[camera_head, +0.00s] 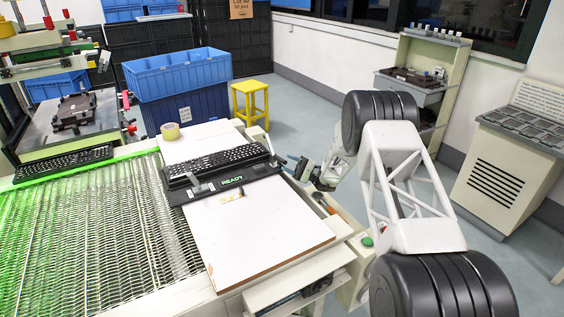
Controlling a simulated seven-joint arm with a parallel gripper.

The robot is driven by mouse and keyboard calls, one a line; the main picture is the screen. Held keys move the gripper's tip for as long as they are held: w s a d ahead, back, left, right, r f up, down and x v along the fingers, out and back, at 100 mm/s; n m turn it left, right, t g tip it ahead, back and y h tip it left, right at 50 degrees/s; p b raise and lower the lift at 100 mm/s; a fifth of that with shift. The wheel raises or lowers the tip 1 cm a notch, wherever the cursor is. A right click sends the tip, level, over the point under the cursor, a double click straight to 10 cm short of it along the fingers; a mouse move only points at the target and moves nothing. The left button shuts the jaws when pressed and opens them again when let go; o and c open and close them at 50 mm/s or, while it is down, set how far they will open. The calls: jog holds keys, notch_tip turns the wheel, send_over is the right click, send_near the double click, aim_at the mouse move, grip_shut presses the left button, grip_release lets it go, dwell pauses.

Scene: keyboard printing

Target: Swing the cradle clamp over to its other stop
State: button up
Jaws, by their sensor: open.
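The black cradle (258,181) sits on the white board and holds a black keyboard (218,161) along its back. A small grey piece that looks like the clamp (200,188) lies at the cradle's left front, against the keyboard's left part. Its pivot and stops are too small to make out. A green READY sign (232,180) shows on the cradle's front bar. My gripper (293,165) is open, off the cradle's right end and apart from the clamp. Its fingers are small and dark here, and nothing shows between them.
The white board (262,235) is mostly bare in front of the cradle. A green-lit mesh conveyor (90,230) runs at left, with another keyboard (64,161) at its far edge. Tools (322,203) lie at the right edge.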

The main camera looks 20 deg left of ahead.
jog(key=shift+v, duration=1.2)
jog(key=shift+r+n+g+h, duration=0.25)
jog(key=shift+n+g+h, duration=0.05)
jog(key=shift+n, duration=0.2)
jog(key=c, duration=0.7)
jog(key=shift+a+r+n+g+h, duration=0.15)
jog(key=shift+r+n+g+h, duration=0.15)
jog(key=shift+n+g, duration=0.15)
grip_shut()
jog(key=w+a+r+n+t+h, duration=0.1)
jog(key=a+r+n+t+h, duration=0.1)
jog(key=r+n+h, duration=0.7)
jog(key=w+a+r+n+t+h, duration=0.2)
jog(key=r+n+h, duration=0.7)
jog(key=n, duration=0.8)
jog(key=shift+w+a+t+h, duration=0.25)
jog(key=shift+a+t+h, duration=0.25)
jog(key=shift+h, duration=1.2)
